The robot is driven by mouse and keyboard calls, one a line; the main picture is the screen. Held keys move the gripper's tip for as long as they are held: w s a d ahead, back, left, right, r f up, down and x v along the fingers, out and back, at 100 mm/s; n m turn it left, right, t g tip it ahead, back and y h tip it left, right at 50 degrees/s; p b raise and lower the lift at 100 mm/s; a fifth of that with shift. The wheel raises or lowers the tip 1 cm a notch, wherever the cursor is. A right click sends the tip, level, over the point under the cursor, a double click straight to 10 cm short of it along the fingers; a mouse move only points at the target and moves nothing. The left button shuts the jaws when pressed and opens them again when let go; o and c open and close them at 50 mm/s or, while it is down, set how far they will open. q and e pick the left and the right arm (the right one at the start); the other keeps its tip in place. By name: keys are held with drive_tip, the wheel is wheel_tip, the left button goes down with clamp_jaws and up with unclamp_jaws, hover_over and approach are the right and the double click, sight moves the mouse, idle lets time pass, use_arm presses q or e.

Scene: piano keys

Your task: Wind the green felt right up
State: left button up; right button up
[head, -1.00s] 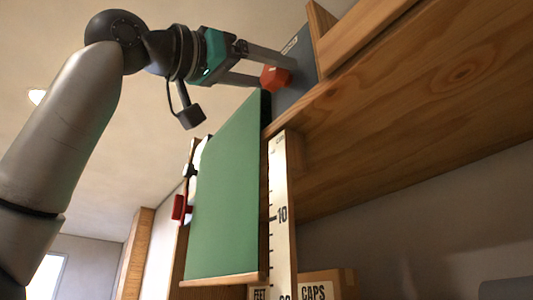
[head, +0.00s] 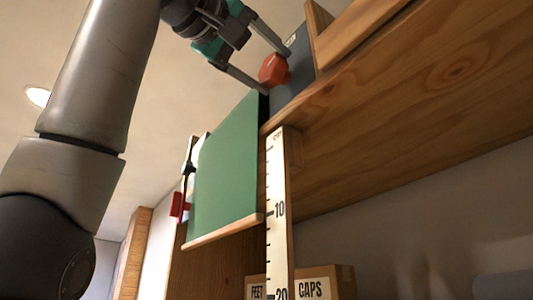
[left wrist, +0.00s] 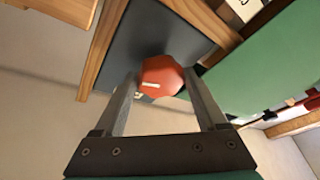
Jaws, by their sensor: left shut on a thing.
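The green felt (head: 228,165) hangs as a flat sheet below a dark grey housing (head: 293,72), with a pale wooden bar (head: 225,231) along its bottom edge. In the picture the bar's right end is about level with the 10 mark on the upright ruler (head: 275,185). A red-orange faceted knob (head: 272,70) sits on the housing. My left gripper (head: 277,72) is shut on the knob, one finger on each side. In the left wrist view the knob (left wrist: 161,76) bears a pale line, and the felt (left wrist: 270,60) is at the right. My right gripper is not in view.
A wooden shelf (head: 430,85) juts out at the upper right. Boxes labelled FEET and CAPS (head: 315,288) stand below. A red object (head: 177,206) is left of the felt. The space left of the felt, under the ceiling, looks free.

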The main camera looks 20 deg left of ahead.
use_arm(q)
drive_tip(key=n, duration=0.1)
drive_tip(key=n+y, duration=0.1)
drive_tip(key=n, duration=0.1)
drive_tip(key=n+p, duration=0.1)
drive_tip(key=shift+r+g+y, duration=0.25)
drive_tip(key=shift+g+y, duration=0.05)
drive_tip(key=shift+y, duration=0.1)
drive_tip(key=n+p, duration=0.1)
drive_tip(key=n, duration=0.1)
drive_tip(key=n+g, duration=0.1)
drive_tip(key=n, duration=0.1)
drive_tip(key=shift+s+d+r+y+p, duration=0.1)
drive_tip(key=shift+r+y+p, duration=0.05)
drive_tip(key=shift+y+p, duration=0.2)
drive_tip(key=n+g+p, duration=0.2)
drive_tip(key=n, duration=0.1)
drive_tip(key=shift+r+n, duration=0.15)
drive_tip(key=shift+n, duration=0.25)
drive_tip(key=shift+n+g+p, duration=0.6)
drive_tip(key=shift+n+p, duration=0.5)
drive_tip(key=shift+n, duration=0.3)
drive_tip(key=o, duration=1.3)
drive_tip(key=shift+a, duration=0.2)
drive_tip(key=shift+w, duration=0.2)
